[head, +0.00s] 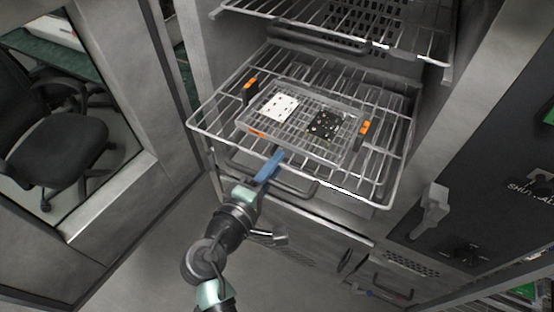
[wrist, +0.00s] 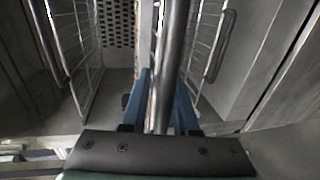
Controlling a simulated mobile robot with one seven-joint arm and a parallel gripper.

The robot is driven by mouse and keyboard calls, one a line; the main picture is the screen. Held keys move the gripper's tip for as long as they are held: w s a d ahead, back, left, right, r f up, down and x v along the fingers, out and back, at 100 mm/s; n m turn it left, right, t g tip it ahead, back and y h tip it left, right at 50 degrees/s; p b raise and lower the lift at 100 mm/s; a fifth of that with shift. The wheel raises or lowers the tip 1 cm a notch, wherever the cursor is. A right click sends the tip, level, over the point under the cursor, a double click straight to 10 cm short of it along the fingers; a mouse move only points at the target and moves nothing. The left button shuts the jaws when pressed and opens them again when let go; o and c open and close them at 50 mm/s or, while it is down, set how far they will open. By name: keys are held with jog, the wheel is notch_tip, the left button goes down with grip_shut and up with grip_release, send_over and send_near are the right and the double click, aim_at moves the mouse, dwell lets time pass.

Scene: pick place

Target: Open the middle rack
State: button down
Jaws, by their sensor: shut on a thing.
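The middle rack (head: 205,122) is a wire shelf in the open metal cabinet. Its front part sticks out past the cabinet opening. A grey handle (head: 295,190) hangs at its front edge. My gripper (head: 272,163), with blue fingers, is at the front of this rack. In the wrist view my gripper (wrist: 161,92) has its two fingers on either side of a thick metal bar (wrist: 173,50), which looks like the rack's handle. The exact contact is partly hidden by the fingers in the head view.
A clear tray (head: 300,142) with a white board (head: 280,107) and a black board (head: 323,125) sits on the rack. An upper rack (head: 350,35) is above. The open door (head: 110,195) stands at left and a control panel (head: 475,190) at right. The floor in front is clear.

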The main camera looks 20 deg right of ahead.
jog(key=s+a+f, duration=0.1)
jog(key=s+a, duration=0.4)
jog(key=shift+s+a, duration=0.2)
jog(key=shift+s, duration=0.2)
jog(key=c, duration=0.8)
grip_release()
jog(key=shift+w, duration=0.1)
jog(key=shift+c, duration=0.2)
jog(key=shift+w+r, duration=0.1)
jog(key=shift+r, duration=0.15)
jog(key=b+v, duration=0.1)
jog(key=v, duration=1.2)
jog(key=shift+b, duration=0.3)
jog(key=shift+w+r, duration=0.1)
jog(key=shift+r, duration=0.05)
